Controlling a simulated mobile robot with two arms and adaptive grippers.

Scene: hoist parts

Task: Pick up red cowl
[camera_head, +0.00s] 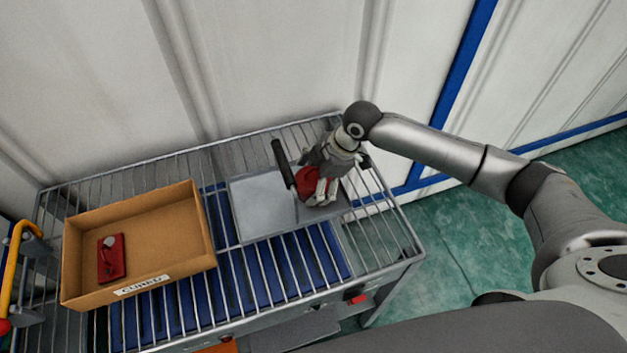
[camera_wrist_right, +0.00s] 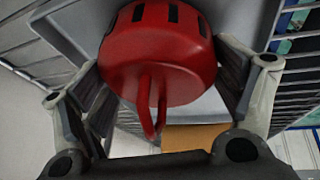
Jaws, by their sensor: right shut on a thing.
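The red cowl (camera_wrist_right: 160,55) is a round red part with dark slots around its side and a loop-like piece hanging from it. In the right wrist view it sits between the two fingers of my right gripper (camera_wrist_right: 165,95), which is shut on it. In the head view the red cowl (camera_head: 308,184) is partly hidden by my right gripper (camera_head: 321,188), over the right part of a grey tray (camera_head: 262,207). I cannot tell whether it still touches the tray. My left gripper is not in view.
A dark-handled tool (camera_head: 284,165) lies on the tray beside the cowl. A cardboard box (camera_head: 190,240) with a label stands to the left, holding a red part (camera_head: 112,258). All rest on a wire rack (camera_head: 385,235). A white ribbed wall (camera_head: 270,60) rises behind.

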